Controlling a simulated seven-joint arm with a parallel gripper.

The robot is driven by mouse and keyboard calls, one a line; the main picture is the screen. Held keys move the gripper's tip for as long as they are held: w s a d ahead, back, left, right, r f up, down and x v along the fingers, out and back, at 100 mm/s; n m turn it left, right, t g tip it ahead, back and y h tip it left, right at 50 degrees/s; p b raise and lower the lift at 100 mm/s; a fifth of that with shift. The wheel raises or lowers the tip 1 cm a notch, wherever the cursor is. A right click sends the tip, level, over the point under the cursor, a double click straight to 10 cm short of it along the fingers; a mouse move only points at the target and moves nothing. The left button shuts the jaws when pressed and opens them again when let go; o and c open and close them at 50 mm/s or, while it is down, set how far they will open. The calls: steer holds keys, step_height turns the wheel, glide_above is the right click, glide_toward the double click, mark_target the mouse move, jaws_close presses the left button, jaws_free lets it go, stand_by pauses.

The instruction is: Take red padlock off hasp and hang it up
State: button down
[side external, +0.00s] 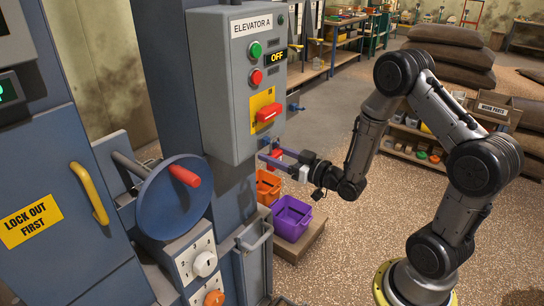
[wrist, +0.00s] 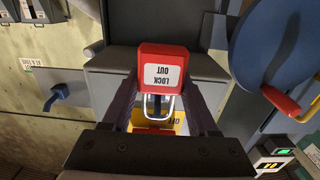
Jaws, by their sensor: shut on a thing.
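The red padlock (wrist: 163,66), labelled LOCK OUT, sits between the two fingers of my gripper (wrist: 162,88) in the wrist view. My gripper is shut on its body. Its pale shackle (wrist: 174,106) shows in front of a yellow plate, with a dark bluish piece within the loop; I cannot tell whether the shackle is still around the hasp. In the side view my gripper (side external: 272,155) is just below the grey ELEVATOR A box, and a bit of the red padlock (side external: 274,160) shows there. A blue hook (side external: 295,107) on the box's side is empty; a blue hook also shows in the wrist view (wrist: 56,97).
The grey control box (side external: 226,100) has a red handle (side external: 268,113) on a yellow plate, close above my gripper. A blue handwheel (side external: 172,198) is to the left. Purple (side external: 292,217) and orange (side external: 268,186) bins stand below.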

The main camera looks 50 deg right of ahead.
steer(key=s+r, duration=0.7)
steer(key=s, duration=0.5)
steer(key=w+a+f+n+y, duration=0.3)
steer(key=w+a+f+y, duration=0.25)
steer(key=a+f, duration=0.4)
steer(key=w+m+h, duration=0.1)
steer(key=w+f+m+h, duration=0.1)
steer(key=w+h, duration=0.1)
steer(key=w+m+h, duration=0.1)
steer(key=h, duration=0.1)
steer(key=shift+w+d+f+h, duration=0.25)
steer(key=shift+w+f, duration=0.1)
